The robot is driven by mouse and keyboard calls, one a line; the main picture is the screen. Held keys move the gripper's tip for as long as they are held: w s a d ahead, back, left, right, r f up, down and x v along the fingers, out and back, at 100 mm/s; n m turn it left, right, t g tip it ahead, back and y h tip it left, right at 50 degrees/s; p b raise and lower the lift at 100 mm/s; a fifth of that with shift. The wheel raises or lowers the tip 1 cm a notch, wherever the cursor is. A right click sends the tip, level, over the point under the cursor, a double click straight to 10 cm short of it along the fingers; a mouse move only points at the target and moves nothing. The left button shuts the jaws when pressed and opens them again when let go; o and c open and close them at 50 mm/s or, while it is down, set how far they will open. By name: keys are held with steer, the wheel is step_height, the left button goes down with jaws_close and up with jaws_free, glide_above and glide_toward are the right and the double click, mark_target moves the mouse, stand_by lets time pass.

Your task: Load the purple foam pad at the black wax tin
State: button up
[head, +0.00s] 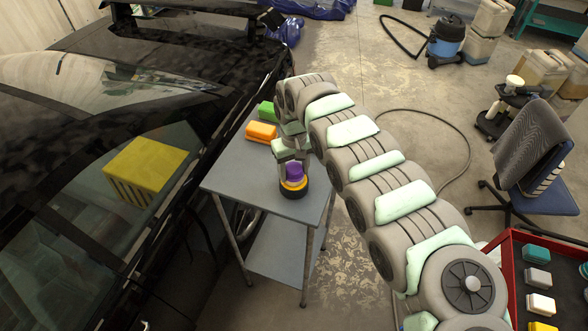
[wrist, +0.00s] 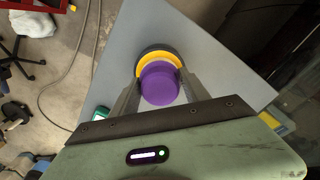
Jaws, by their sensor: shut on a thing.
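The purple foam pad (head: 294,172) is round and is held between the fingers of my gripper (head: 292,163). In the wrist view my gripper (wrist: 160,79) has one finger on each side of the pad (wrist: 159,86). The black wax tin (head: 292,193) stands on the grey trolley top, directly below the pad in the head view. The tin (wrist: 158,48) has a yellow inside that shows around the pad. The pad covers much of the yellow, and I cannot tell whether it touches it.
An orange block (head: 261,131) and a green block (head: 266,110) lie on the trolley (head: 238,176) behind the tin. A black car (head: 60,130) stands close on the left. A red cart (head: 512,270) with several coloured blocks is at right. The trolley's front is clear.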

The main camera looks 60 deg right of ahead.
mark_target(294, 167)
steer(key=shift+r+p, duration=2.3)
steer(key=shift+r, duration=1.1)
